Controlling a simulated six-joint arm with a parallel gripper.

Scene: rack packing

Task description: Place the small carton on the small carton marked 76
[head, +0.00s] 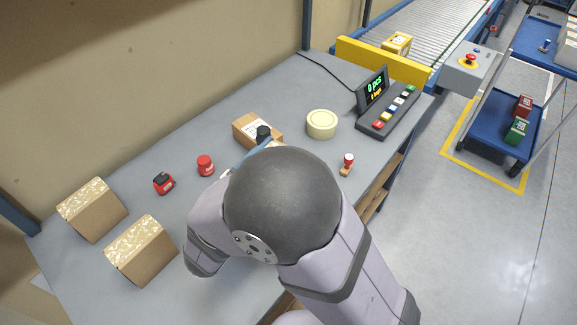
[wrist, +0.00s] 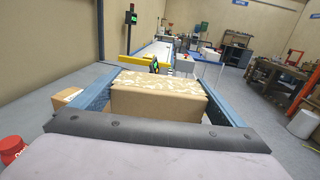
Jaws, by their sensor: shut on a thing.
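My gripper (wrist: 160,84) is shut on a small carton (wrist: 157,104), with a blue finger on each side of it in the wrist view. The held carton is brown with a patterned, pale tape top. In the head view my arm hides nearly all of it, and only a blue finger shows. Another brown carton (head: 245,128) lies on the bench just behind the gripper; it also shows at the left in the wrist view (wrist: 64,97). Two more tape-topped cartons stand at the bench's left, one farther back (head: 90,213) and one nearer (head: 140,254). I cannot read a 76 on any carton.
On the grey bench (head: 205,125) stand a red-black tape measure (head: 163,183), a red jar (head: 206,165), a cream tape roll (head: 321,124), a red-topped stamp (head: 347,164) and a counting scale (head: 388,112). A yellow barrier (head: 383,63) edges the conveyor. Bare bench lies left of centre.

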